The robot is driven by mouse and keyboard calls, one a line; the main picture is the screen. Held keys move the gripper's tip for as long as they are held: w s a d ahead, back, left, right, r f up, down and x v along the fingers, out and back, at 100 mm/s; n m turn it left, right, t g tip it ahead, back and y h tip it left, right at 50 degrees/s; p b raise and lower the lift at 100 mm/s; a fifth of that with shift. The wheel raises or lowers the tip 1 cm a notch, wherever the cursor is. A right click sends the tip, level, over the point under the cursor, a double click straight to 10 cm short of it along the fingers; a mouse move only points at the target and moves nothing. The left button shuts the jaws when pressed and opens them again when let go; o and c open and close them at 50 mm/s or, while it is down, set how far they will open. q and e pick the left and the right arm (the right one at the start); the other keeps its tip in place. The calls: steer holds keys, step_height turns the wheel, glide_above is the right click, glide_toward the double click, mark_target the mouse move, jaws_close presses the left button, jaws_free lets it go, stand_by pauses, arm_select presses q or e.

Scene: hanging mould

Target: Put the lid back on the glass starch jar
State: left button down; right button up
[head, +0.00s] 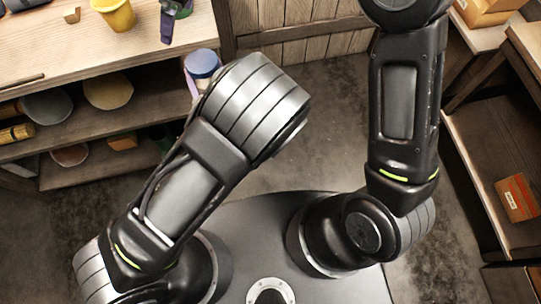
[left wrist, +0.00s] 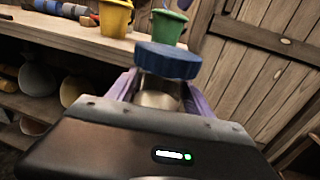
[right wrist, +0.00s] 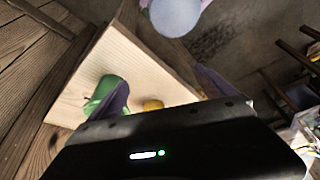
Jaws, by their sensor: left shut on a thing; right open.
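The glass starch jar (left wrist: 158,97) stands between the purple fingers of my left gripper (left wrist: 160,92), which is shut on it. Pale contents show through the glass. The blue lid (left wrist: 167,60) sits on the jar's mouth and looks about level; I cannot tell whether it is fully seated. The lid also shows from above in the head view (head: 202,64) and in the right wrist view (right wrist: 175,14). The jar is in front of the bench edge. My right gripper (right wrist: 160,90) is open and empty, apart from the lid; in the head view only part of it (head: 169,22) shows.
The wooden bench (head: 150,50) carries a yellow bucket (head: 114,15), a small wood block (head: 72,15) and a green bucket (left wrist: 168,27). Shelves below (head: 70,125) hold bowls. A plank wall (head: 300,45) is behind. A shelf with an orange box (head: 517,198) stands at right.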

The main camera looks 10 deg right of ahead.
steer(key=w+d+r+m+t+y, duration=0.2)
steer(key=w+t, duration=0.1)
steer(key=w, duration=0.3)
steer(key=w+d+r+m+t+y, duration=0.1)
steer(key=w+r+m+t+y, duration=0.15)
steer(key=w, duration=0.35)
steer(key=w+d+f+m+t+h, duration=0.2)
steer(key=d+f+m+t+h, duration=0.2)
steer(key=d+f+m, duration=0.75)
steer(key=s+f+n+g, duration=0.3)
steer(key=s+f+g, duration=0.3)
steer(key=s+f, duration=1.65)
steer(key=s+f+g, duration=0.2)
steer(key=s+f, duration=0.2)
steer(key=s, duration=0.6)
steer(key=s+f+m+g, duration=0.1)
steer(key=s+f+g, duration=0.2)
steer(key=s, duration=0.7)
steer(key=shift+s+f, duration=0.15)
steer(key=shift+f, duration=0.65)
arm_select(q)
steer(key=shift+a, duration=0.1)
steer(key=s+a+r+n+g+y, duration=0.1)
steer(key=a+y, duration=0.4)
steer(key=a, duration=1)
steer(key=s+r+n, duration=0.1)
steer(key=n, duration=0.1)
steer(key=shift+a+n+g, duration=0.15)
steer(key=shift+n+g, duration=0.15)
steer(key=shift+g, duration=0.1)
